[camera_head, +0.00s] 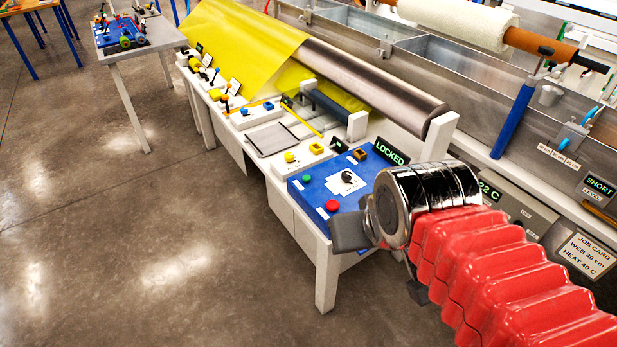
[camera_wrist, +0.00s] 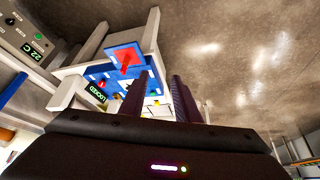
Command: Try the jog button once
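A blue control panel (camera_head: 297,187) sits on the corner of a white table in the head view. It carries a green button (camera_head: 306,179), a red button (camera_head: 332,206), a black knob on a white plate (camera_head: 347,179) and a small orange-yellow square (camera_head: 360,154). Their labels are too small to read, so I cannot tell which is the jog button. My gripper (camera_head: 384,262) is in front of the panel's near right part and hides it. In the wrist view my gripper (camera_wrist: 160,95) is open and empty, its fingers apart. A red handle (camera_wrist: 124,58) on the panel shows there.
A display reading LOCKED (camera_head: 390,152) stands at the panel's back. A white block with a yellow button (camera_head: 290,157) lies beyond. A metal roller (camera_head: 375,85) with yellow sheet (camera_head: 235,40) runs behind. Metal tanks (camera_head: 455,75) line the right.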

